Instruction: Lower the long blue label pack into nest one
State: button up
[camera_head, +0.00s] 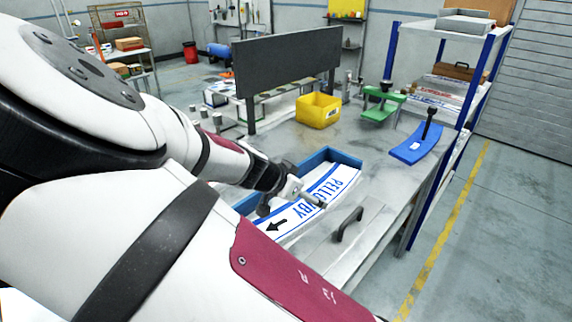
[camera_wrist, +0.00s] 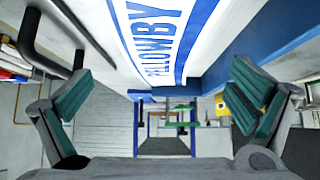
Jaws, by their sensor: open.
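The long label pack (camera_head: 330,187) is white with blue bands, blue lettering and a black arrow. It lies inside a blue-walled nest (camera_head: 340,157) on the bench. I cannot tell whether it sits fully flat on the bottom. My gripper (camera_head: 297,198) is over the middle of the pack and hides part of it. In the wrist view, the fingers of my gripper (camera_wrist: 158,88) are spread wide with nothing between them. The pack (camera_wrist: 165,35) shows beyond them, with the blue nest wall (camera_wrist: 240,52) along its right side.
A grey plate with a dark handle (camera_head: 349,225) lies at the nest's near side. Behind stand a yellow bin (camera_head: 318,110), a dark upright panel (camera_head: 285,60) and a green fixture (camera_head: 382,107). A blue piece with a black post (camera_head: 417,147) is at the right.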

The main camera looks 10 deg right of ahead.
jog(key=shift+b+x, duration=0.3)
jog(key=shift+x, duration=2.9)
jog(key=c, duration=1.7)
